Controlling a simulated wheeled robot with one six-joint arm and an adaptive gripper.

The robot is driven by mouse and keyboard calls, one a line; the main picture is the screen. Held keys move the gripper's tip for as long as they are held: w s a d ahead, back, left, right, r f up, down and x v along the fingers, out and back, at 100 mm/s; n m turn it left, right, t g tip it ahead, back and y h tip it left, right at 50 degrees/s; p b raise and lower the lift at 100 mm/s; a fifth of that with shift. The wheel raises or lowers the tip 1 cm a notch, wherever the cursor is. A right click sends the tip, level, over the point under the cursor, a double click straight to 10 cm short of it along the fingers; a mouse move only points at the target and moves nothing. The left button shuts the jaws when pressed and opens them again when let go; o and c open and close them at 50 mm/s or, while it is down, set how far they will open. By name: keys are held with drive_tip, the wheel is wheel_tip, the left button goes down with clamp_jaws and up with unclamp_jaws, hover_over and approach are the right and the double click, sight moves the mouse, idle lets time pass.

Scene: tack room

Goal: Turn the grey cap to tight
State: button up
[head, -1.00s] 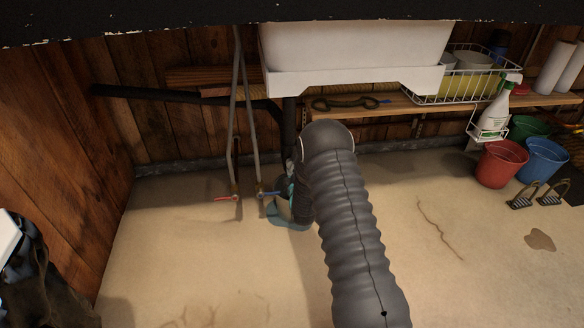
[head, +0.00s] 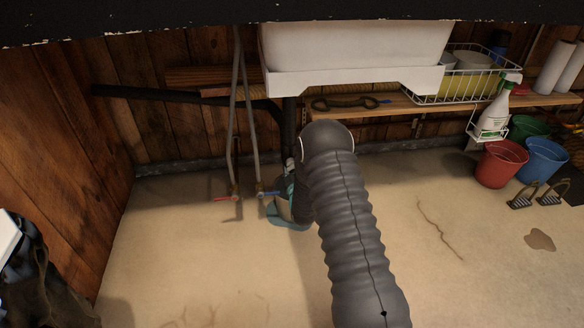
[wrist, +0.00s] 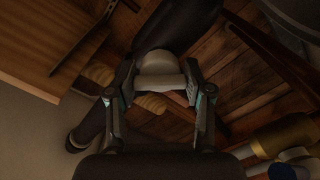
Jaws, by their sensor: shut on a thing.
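The grey cap (wrist: 160,82) shows in the middle of the wrist view as a pale, rounded piece at the end of a dark pipe (wrist: 178,25). My gripper (wrist: 160,88) is shut on it, with one fingertip at each side. Its markings, if any, are too dark to read. In the head view my gripper (head: 289,190) is low beneath the white sink (head: 355,50), beside the dark drain pipe (head: 289,120).
Two thin grey supply pipes with a red-handled valve (head: 226,198) and a blue-handled valve (head: 267,194) stand just left of my gripper. Red (head: 501,164) and blue (head: 543,161) buckets stand right.

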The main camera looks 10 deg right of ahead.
drive_tip(key=m, duration=0.4)
drive_tip(key=shift+m, duration=2.2)
drive_tip(key=o, duration=1.2)
drive_tip(key=s, duration=1.2)
